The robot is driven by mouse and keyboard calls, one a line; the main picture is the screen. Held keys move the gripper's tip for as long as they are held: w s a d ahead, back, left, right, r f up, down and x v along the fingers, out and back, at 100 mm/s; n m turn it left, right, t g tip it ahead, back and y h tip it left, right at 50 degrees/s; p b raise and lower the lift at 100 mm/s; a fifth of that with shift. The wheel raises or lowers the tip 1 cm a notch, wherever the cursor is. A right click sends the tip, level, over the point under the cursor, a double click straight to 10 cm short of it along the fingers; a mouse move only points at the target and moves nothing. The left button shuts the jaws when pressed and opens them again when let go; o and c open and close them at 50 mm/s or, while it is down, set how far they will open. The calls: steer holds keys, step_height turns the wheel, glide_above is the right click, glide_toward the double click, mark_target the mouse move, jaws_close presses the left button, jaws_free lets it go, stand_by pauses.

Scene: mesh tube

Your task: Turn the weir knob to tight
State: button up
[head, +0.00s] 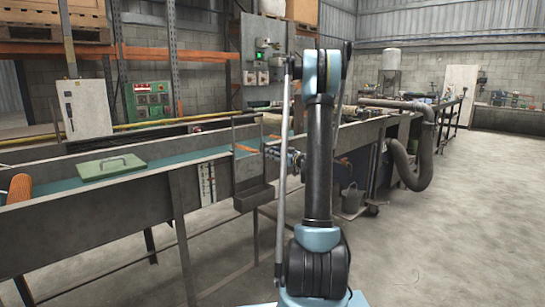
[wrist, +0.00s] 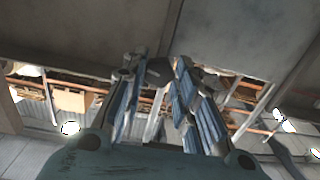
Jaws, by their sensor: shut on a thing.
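My gripper (wrist: 157,78) is in the lower middle of the wrist view, its blue-padded fingers reaching up on both sides of a small dark knob (wrist: 159,70). The fingers are shut on this knob, which I take for the weir knob; any marking on it cannot be read. In the head view my gripper (head: 273,153) shows small beside the grey metal weir frame (head: 248,186) at the trough's near side. The knob cannot be made out there, and my upright arm hides part of that area.
A long grey trough (head: 105,235) with a teal channel runs along the left, with a green handled plate (head: 110,167) on it. A bucket (head: 352,197) stands right of my arm. A thick bent hose (head: 421,172) hangs further right. The concrete floor at right is clear.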

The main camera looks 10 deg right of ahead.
steer(key=m, duration=1.5)
steer(key=shift+r, duration=0.1)
stand_by(0.4)
steer(key=o, duration=1)
steer(key=shift+o, duration=0.2)
steer(key=shift+s, duration=0.1)
steer(key=v, duration=1.2)
steer(key=shift+a, duration=0.1)
